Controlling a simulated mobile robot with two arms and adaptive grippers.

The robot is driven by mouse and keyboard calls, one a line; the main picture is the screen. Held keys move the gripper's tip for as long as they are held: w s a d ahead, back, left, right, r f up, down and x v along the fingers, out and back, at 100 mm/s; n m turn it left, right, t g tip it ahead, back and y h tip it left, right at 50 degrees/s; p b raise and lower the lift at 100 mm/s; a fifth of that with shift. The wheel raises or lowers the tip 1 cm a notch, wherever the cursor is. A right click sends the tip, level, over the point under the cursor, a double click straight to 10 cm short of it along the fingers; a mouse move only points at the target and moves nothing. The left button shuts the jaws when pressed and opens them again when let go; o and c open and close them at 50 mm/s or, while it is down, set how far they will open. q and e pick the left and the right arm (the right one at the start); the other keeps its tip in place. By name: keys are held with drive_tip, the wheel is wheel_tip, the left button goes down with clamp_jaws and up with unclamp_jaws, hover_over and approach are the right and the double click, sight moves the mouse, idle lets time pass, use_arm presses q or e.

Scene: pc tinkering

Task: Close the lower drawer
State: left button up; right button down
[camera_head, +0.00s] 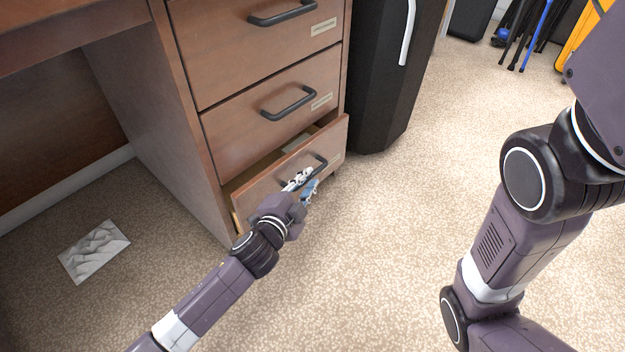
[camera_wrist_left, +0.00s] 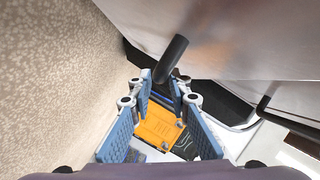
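The lower drawer (camera_head: 262,193) of the wooden desk is partly open, with a dark gap above its front. Its dark handle (camera_head: 318,164) is partly hidden by my left gripper (camera_head: 302,184), which is at the drawer front. In the left wrist view, the blue-padded fingers of the left gripper (camera_wrist_left: 167,88) stand apart. The end of the handle (camera_wrist_left: 173,58) reaches toward the space between the fingertips; I cannot tell if they touch it. My right arm shows at the right in the head view, but its gripper is out of view.
The middle drawer (camera_head: 265,115) and top drawer (camera_head: 250,40) above are shut. A black case (camera_head: 385,90) stands right of the desk. A grey picture sheet (camera_head: 94,251) lies on the carpet at left. The carpet (camera_head: 390,240) in front of the drawer is clear.

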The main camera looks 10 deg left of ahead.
use_arm(q)
drive_tip(key=shift+b+x, duration=0.7)
drive_tip(key=shift+x, duration=0.9)
clamp_jaws()
